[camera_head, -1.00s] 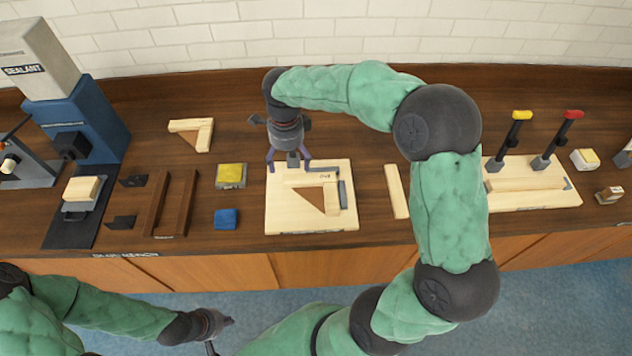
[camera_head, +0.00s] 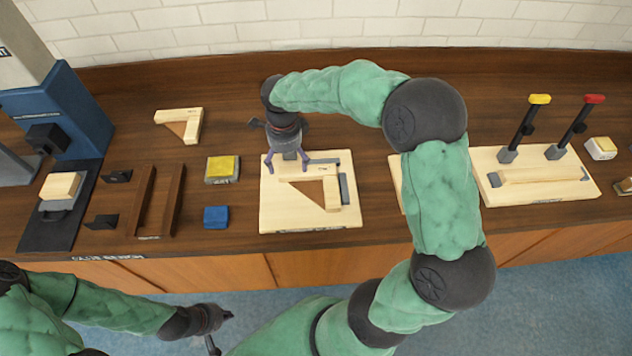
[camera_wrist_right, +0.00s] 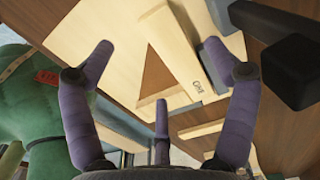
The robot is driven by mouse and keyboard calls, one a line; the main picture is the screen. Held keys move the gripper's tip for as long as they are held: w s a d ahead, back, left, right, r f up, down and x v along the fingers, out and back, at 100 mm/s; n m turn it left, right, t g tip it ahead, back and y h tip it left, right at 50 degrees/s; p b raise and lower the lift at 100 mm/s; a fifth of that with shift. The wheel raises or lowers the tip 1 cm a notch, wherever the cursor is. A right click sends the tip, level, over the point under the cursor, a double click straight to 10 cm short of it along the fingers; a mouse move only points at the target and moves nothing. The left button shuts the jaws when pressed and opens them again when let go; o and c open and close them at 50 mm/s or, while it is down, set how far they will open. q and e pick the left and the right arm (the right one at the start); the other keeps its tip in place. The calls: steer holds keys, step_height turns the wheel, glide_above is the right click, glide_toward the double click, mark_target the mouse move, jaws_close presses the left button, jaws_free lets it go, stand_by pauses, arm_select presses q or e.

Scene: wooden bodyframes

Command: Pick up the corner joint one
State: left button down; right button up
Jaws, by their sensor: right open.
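The corner joint (camera_head: 331,190), two pale wooden bars meeting at a right angle with a dark brown triangle in the angle, lies on a pale square board (camera_head: 275,212). In the right wrist view the joint (camera_wrist_right: 188,50) carries a dark label that looks like "ONE". My right gripper (camera_head: 287,163) is over the back left of the board, at the left end of the joint's back bar. Its fingers are spread, with nothing held; I cannot tell whether they touch the joint. My left gripper (camera_head: 212,322) is low in front of the bench; its fingers are unclear.
Grey stops (camera_head: 344,187) edge the joint on the board. A second corner joint (camera_head: 181,124) lies at back left. A yellow-topped block (camera_head: 222,168), a blue block (camera_head: 216,217) and dark rails (camera_head: 160,200) stand left. A clamp board (camera_head: 490,165) stands right, past my right forearm.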

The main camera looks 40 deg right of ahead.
mark_target(290, 174)
steer(key=shift+f+b, duration=0.55)
steer(key=shift+f, duration=2.5)
steer(key=c, duration=1.4)
